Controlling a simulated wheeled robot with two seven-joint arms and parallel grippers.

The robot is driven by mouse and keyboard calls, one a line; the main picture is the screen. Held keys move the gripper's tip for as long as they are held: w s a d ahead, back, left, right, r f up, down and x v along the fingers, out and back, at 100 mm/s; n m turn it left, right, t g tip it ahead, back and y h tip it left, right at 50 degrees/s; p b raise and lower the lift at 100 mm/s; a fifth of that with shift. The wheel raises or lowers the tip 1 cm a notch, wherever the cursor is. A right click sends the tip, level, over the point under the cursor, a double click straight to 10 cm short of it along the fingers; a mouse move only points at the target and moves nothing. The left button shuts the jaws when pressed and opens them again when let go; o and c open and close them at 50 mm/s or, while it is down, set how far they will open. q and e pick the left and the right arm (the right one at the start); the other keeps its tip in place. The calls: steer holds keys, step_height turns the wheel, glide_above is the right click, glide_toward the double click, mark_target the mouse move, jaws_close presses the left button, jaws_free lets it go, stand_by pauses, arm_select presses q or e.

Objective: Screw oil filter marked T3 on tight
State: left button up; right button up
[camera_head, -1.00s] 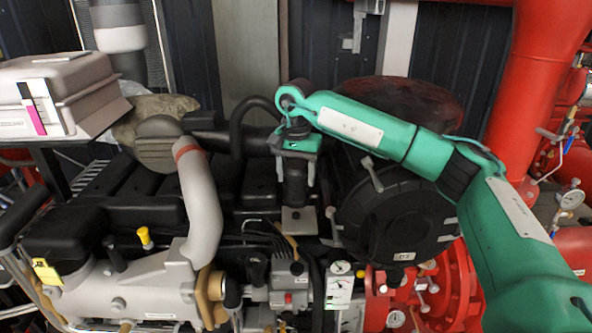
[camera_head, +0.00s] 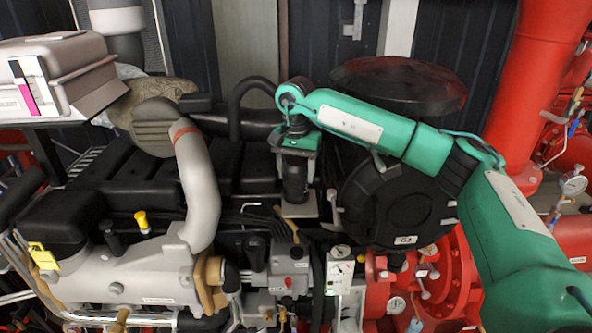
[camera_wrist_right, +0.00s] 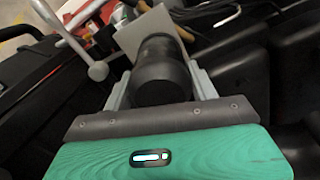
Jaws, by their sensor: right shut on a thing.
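A black cylindrical oil filter (camera_head: 295,182) stands upright on a pale square plate (camera_head: 299,208) in the middle of the head view. My right gripper (camera_head: 295,170) comes down on it from above, with one finger on each side, and is shut on it. In the right wrist view the filter (camera_wrist_right: 160,68) sits between the two grey fingers, in front of the pale plate (camera_wrist_right: 143,32). No T3 mark can be read on it. The thread and the seat under the filter are hidden. My left gripper is not in view.
A round black air filter housing (camera_head: 398,205) stands close right of the gripper. A black hose (camera_head: 236,112) curves behind it, and a grey pipe (camera_head: 200,190) rises to the left. A gauge panel (camera_head: 340,268) and red pipework (camera_head: 450,270) are in front and right.

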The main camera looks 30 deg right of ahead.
steer(key=shift+s+a+r, duration=0.1)
steer(key=shift+s, duration=0.05)
stand_by(0.6)
steer(key=shift+f+b, duration=0.4)
steer(key=shift+b, duration=0.35)
stand_by(1.3)
steer(key=o, duration=0.5)
steer(key=c, duration=0.7)
steer(key=shift+m, duration=0.9)
steer(key=shift+c, duration=0.2)
steer(key=shift+m+b, duration=0.3)
steer(key=shift+m, duration=0.4)
steer(key=shift+c, duration=1.4)
